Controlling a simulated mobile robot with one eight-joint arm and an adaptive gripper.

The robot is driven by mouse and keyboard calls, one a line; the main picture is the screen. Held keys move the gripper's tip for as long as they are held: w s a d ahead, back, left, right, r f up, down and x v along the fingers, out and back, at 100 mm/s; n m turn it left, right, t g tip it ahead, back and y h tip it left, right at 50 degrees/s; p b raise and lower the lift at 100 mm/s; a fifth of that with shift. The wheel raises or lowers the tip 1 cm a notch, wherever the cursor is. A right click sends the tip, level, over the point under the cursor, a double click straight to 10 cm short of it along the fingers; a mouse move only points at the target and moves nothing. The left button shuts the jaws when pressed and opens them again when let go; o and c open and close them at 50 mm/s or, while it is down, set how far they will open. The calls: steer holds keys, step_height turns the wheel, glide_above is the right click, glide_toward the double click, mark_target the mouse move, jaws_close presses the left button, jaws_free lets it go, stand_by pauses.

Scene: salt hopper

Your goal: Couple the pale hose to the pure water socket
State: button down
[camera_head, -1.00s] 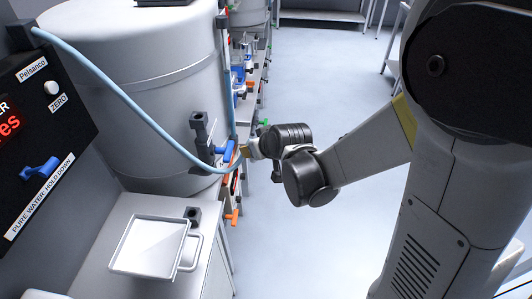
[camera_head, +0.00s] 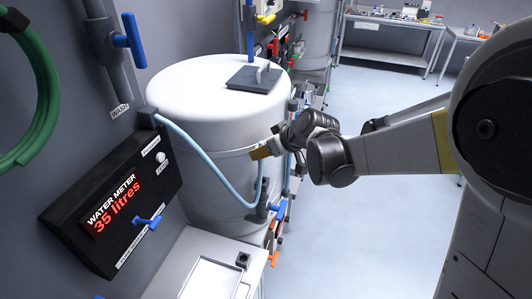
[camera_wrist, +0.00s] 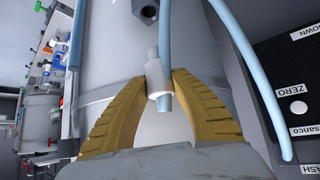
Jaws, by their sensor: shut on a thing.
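The pale blue hose (camera_head: 196,147) runs from the top corner of the water meter box, droops across the white tank and passes down near a dark bracket (camera_head: 262,213). My gripper (camera_head: 262,152) is raised in front of the tank's right side, above that bracket. In the wrist view my gripper (camera_wrist: 158,88) has its tan fingers shut on the white collar (camera_wrist: 156,68) at the hose end. A short pale blue end sticks out below the collar. The hose also shows at the right of that view (camera_wrist: 245,50). I cannot tell which fitting is the pure water socket.
The white tank (camera_head: 205,90) has a dark lid (camera_head: 255,77). The black water meter (camera_head: 115,212) reads 35 litres and has a blue lever (camera_head: 149,222). A white tray (camera_head: 215,275) and a small dark block (camera_head: 243,259) are on the counter. Open floor lies right.

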mark_target(262, 165)
steer(key=shift+f, duration=0.1)
step_height(262, 165, down, 6)
steer(key=b, duration=0.5)
steer(key=shift+f+b, duration=1.75)
steer(key=shift+b, duration=0.4)
stand_by(2.0)
steer(key=c, duration=0.6)
jaws_free()
steer(key=shift+o, duration=0.2)
steer(key=shift+d+r, duration=0.1)
steer(key=shift+p+v, duration=1.6)
steer(key=shift+v, duration=1.4)
